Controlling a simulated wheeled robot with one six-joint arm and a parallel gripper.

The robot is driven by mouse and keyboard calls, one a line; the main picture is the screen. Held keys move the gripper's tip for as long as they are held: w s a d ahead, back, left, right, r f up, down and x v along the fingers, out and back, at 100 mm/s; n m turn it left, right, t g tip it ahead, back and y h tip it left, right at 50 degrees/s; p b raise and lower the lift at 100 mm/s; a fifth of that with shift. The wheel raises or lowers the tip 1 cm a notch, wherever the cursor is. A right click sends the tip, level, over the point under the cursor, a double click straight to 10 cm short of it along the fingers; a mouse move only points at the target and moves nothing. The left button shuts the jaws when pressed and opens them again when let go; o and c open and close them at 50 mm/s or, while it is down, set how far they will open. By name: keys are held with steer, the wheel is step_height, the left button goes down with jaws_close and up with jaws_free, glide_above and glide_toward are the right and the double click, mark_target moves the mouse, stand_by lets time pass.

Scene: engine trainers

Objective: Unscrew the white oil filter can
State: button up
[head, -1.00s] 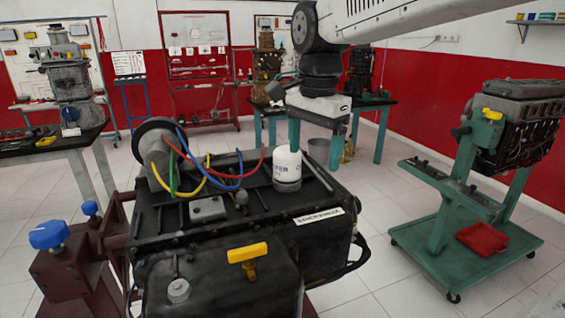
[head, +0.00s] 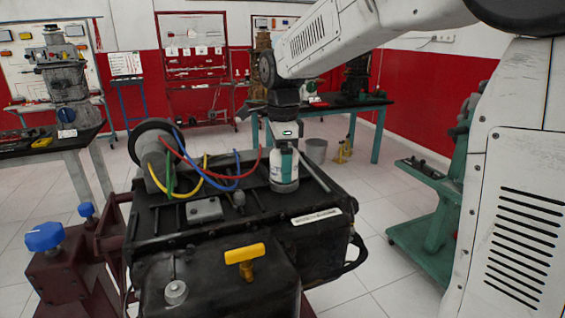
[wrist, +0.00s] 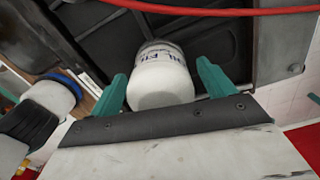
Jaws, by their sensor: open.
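The white oil filter can (head: 285,172) stands upright on top of the dark engine block (head: 225,219), near its back right edge. My gripper (head: 285,160) is over the can, pointing down, and one teal finger partly covers the can in the head view. In the wrist view the can (wrist: 161,80) lies between the two teal fingers of my gripper (wrist: 160,88). The fingers are spread, with a gap showing at the right finger and a narrower one at the left. The can's base is partly hidden in the wrist view.
Red, yellow, blue and green hoses (head: 215,183) arch over the engine left of the can. A red hose (wrist: 215,11) crosses the top of the wrist view. A yellow handle (head: 244,254) rises at the engine's front. A teal stand (head: 430,225) is at right.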

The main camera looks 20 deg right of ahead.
steer(key=shift+f, duration=0.15)
steer(key=c, duration=1)
